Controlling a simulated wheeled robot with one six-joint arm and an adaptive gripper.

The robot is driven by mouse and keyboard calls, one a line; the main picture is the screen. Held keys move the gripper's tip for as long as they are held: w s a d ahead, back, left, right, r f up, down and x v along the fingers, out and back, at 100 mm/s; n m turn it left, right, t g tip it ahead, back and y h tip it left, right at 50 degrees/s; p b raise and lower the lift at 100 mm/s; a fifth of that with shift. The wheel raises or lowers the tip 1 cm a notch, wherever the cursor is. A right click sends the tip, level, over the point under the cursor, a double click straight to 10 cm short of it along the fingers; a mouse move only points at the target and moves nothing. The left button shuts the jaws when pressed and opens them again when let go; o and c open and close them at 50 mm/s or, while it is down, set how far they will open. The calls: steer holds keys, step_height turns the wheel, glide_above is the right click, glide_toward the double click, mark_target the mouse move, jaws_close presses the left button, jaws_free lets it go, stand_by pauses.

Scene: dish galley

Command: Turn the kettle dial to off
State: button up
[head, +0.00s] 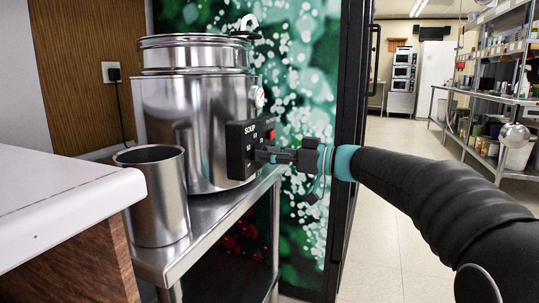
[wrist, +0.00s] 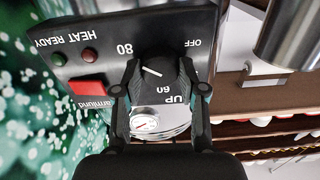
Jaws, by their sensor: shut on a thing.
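The steel soup kettle (head: 165,112) stands on a metal stand in the head view, with a black control box (head: 236,135) on its right side. In the wrist view the control panel (wrist: 90,50) appears upside down, with the round black dial (wrist: 157,72) in the middle. A white pointer line on the dial slants toward the upper left, on the side of the "80" label. "OFF" is printed to the dial's upper right. My gripper (wrist: 160,78) is shut on the dial, one finger on each side. In the head view my gripper (head: 268,154) hides the dial.
A red switch (wrist: 86,88) and two small lamps are beside the dial. A steel cylinder pot (head: 155,195) stands left of the kettle on the metal stand (head: 215,225). A white counter (head: 60,200) is at the left. Open floor (head: 395,200) lies to the right.

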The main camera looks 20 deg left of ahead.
steer(key=shift+n, duration=0.5)
steer(key=o, duration=1.2)
steer(key=shift+c, duration=0.2)
steer(key=s+d, duration=0.1)
steer(key=d, duration=1.1)
